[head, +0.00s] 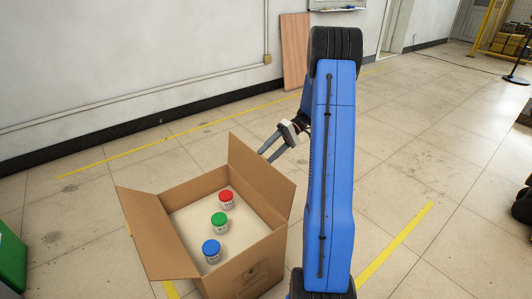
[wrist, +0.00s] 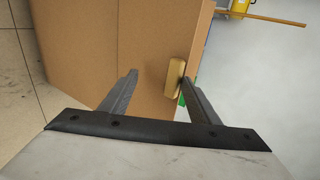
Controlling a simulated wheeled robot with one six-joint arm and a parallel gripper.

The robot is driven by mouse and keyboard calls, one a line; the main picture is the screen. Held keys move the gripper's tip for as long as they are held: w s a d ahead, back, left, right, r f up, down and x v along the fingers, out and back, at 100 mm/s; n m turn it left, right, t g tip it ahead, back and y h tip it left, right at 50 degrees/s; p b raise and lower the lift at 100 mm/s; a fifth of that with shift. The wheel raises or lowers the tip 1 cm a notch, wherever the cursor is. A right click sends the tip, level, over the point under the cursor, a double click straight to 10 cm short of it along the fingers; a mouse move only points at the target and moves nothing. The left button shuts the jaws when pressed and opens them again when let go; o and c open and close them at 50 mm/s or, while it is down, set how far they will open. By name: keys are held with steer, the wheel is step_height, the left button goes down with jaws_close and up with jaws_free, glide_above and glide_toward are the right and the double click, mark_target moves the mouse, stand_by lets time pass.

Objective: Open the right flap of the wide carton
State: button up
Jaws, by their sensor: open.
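The wide carton (head: 225,272) stands open at the top in the head view. Its right flap (head: 258,180) stands up steeply; its left flap (head: 155,235) leans outward to the left. My gripper (head: 266,158) is open beside the upper edge of the right flap, on its far side. In the wrist view, brown cardboard (wrist: 150,40) fills the middle, with a small tan tab (wrist: 175,77) at its right edge. The gripper's fingers (wrist: 160,77) are apart, with the tab between them, close to the right finger. I cannot tell whether they touch.
Inside the carton are a red-lidded jar (head: 226,199), a green-lidded jar (head: 219,222) and a blue-lidded jar (head: 211,250). A green bin (head: 12,260) is at the far left. A wooden board (head: 294,52) leans on the wall. The floor at right is largely clear.

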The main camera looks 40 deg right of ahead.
steer(key=shift+o, duration=1.3)
steer(key=d+f, duration=0.2)
steer(key=shift+s+d+f, duration=0.1)
steer(key=shift+s+f, duration=0.1)
steer(key=shift+f, duration=0.15)
steer(key=shift+o, duration=0.4)
steer(key=shift+y, duration=0.3)
steer(key=shift+o, duration=0.3)
steer(key=o, duration=1)
steer(key=shift+w+f, duration=0.1)
steer(key=shift+c, duration=0.7)
